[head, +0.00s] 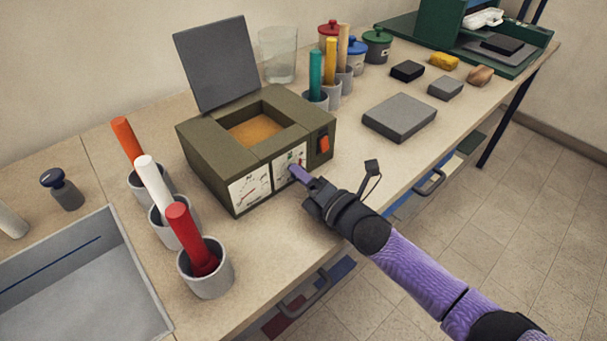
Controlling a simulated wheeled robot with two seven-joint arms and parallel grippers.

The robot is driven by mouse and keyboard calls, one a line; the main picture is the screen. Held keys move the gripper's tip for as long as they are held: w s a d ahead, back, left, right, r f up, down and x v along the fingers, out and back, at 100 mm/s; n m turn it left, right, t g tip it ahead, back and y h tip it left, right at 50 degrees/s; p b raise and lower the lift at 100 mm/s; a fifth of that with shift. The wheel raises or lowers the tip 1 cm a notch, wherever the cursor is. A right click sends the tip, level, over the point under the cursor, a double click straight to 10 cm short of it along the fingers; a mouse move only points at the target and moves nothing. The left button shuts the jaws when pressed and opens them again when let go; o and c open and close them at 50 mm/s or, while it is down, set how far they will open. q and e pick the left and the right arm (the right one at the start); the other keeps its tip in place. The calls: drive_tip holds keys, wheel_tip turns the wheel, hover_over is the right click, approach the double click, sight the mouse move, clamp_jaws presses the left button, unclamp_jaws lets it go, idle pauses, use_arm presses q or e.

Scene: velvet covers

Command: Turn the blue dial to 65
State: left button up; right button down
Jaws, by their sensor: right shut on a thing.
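An olive-green box (210,163) with a raised grey lid (217,62) stands on the table. Its front has two white dial faces, a left one (249,190) and a right one (283,170), and an orange-red switch (324,144). My right gripper (299,174) is at the right dial face, its fingertips against the front of the box. It is shut on a small knob there, which the fingers mostly hide. I cannot make out the knob's colour or the dial reading. My left gripper is not in view.
Grey cups with orange, white and red (205,262) sticks stand left of the box. A grey tray (140,277) is at the lower left. A flat grey block (399,117) lies to the right.

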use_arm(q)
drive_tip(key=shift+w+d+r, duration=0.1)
use_arm(e)
drive_tip(key=shift+m, duration=0.4)
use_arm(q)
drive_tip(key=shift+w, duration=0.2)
use_arm(e)
drive_tip(key=shift+f, duration=0.1)
drive_tip(key=shift+c, duration=1.4)
unclamp_jaws()
drive_tip(key=shift+s, duration=0.1)
drive_tip(key=p+v, duration=0.3)
drive_tip(key=v, duration=0.6)
drive_tip(key=shift+d, duration=0.1)
drive_tip(key=shift+s+d, duration=0.15)
drive_tip(key=shift+s, duration=0.15)
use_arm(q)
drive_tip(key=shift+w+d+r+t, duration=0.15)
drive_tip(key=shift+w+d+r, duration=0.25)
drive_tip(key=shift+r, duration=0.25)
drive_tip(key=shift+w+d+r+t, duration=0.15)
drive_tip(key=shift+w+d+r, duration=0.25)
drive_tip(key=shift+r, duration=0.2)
